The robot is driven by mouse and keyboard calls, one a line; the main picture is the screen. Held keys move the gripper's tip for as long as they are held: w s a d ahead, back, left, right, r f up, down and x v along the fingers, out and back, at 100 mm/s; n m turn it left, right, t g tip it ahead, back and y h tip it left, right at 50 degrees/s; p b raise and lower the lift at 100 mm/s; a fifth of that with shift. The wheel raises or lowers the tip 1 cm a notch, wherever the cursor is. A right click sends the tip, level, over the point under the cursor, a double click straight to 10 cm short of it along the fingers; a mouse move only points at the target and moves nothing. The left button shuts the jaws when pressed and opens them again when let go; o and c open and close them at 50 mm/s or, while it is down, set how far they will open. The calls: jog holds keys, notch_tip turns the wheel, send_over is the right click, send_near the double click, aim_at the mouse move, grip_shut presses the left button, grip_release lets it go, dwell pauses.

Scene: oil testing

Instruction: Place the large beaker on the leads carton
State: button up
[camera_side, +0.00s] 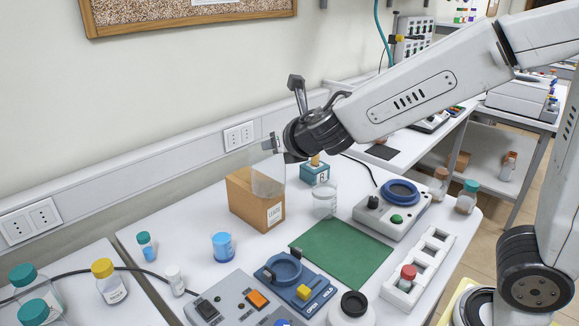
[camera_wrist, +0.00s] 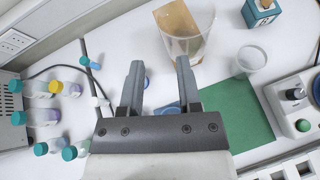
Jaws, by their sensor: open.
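The large clear beaker (camera_side: 267,177) is at the top of the brown leads carton (camera_side: 254,211), overlapping its near edge in the side view. I cannot tell whether it rests flat there. In the wrist view the beaker (camera_wrist: 190,45) lies beyond my fingertips, close to the right one, with the carton (camera_wrist: 176,18) partly seen through and behind it. My gripper (camera_wrist: 160,65) is open, with nothing visible between its fingers. In the side view my gripper (camera_side: 273,147) is at the beaker's upper part, and its fingers are hard to make out.
A smaller clear beaker (camera_side: 325,200) stands right of the carton, near a teal block (camera_side: 315,174). A blue beaker (camera_side: 223,248) stands in front. A green mat (camera_side: 340,252), a grey device (camera_side: 392,209) and a white rack (camera_side: 420,267) lie to the right.

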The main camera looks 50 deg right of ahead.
jog(key=s+d+f+m+g+y, duration=0.1)
jog(key=s+f+m+g, duration=0.3)
jog(key=m, duration=1.2)
jog(key=s+d+f+m+g+y, duration=0.2)
jog(key=s+f+m+g, duration=0.3)
jog(key=s+f+m, duration=0.7)
jog(key=d+f+m, duration=0.1)
jog(key=m, duration=0.3)
jog(key=shift+s+f, duration=0.3)
jog(key=shift+s, duration=0.05)
